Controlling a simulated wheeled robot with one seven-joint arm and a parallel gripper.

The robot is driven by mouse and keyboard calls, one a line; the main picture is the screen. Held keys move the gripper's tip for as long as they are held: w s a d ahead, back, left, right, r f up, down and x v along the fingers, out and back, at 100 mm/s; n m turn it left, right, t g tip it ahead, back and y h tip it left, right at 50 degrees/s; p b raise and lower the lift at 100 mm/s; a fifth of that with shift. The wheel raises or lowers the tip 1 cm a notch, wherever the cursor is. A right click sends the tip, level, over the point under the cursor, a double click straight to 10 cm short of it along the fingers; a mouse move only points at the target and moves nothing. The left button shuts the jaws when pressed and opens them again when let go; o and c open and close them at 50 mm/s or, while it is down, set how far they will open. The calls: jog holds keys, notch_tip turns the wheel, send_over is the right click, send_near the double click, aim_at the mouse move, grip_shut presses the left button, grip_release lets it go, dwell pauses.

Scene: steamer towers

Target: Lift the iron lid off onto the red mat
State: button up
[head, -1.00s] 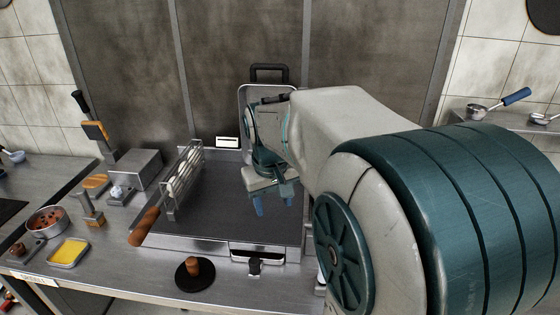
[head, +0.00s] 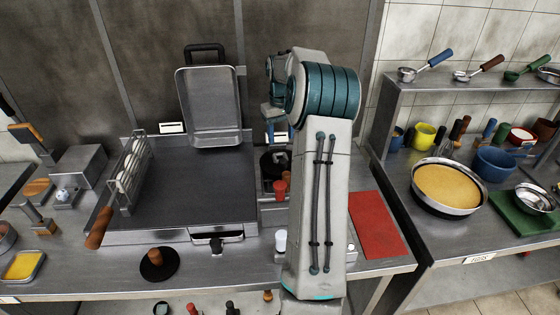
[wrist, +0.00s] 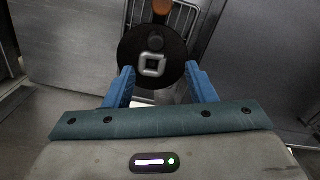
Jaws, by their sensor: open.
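The iron lid is a dark round disc (wrist: 152,45) with a square grey handle; it lies between and beyond my fingertips in the wrist view. In the head view a dark round thing (head: 272,163), which looks like the same lid, sits right of the griddle, partly hidden by my arm. My gripper (wrist: 160,85) is open and empty, its two blue fingers apart on either side of the handle's line. In the head view my gripper (head: 275,128) is above the dark disc. The red mat (head: 377,225) lies flat on the counter, right of my arm, with nothing on it.
The griddle (head: 200,185) has a raised cover (head: 209,105) at its back. A wire rack (head: 128,172) stands on its left. A round press with a wooden knob (head: 157,263) lies in front. A red-topped container (head: 280,188) stands close to my arm. A shelf (head: 460,92) rises at the right.

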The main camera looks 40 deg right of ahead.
send_over(283, 159)
jog(key=f, duration=0.6)
jog(key=shift+a+p, duration=0.35)
jog(key=shift+p, duration=0.05)
jog(key=shift+d+f+p, duration=0.15)
jog(key=shift+f+p, duration=0.3)
jog(key=shift+f, duration=0.85)
jog(key=shift+d+f+p, duration=0.1)
jog(key=shift+f+p, duration=0.35)
jog(key=shift+f, duration=0.8)
grip_shut()
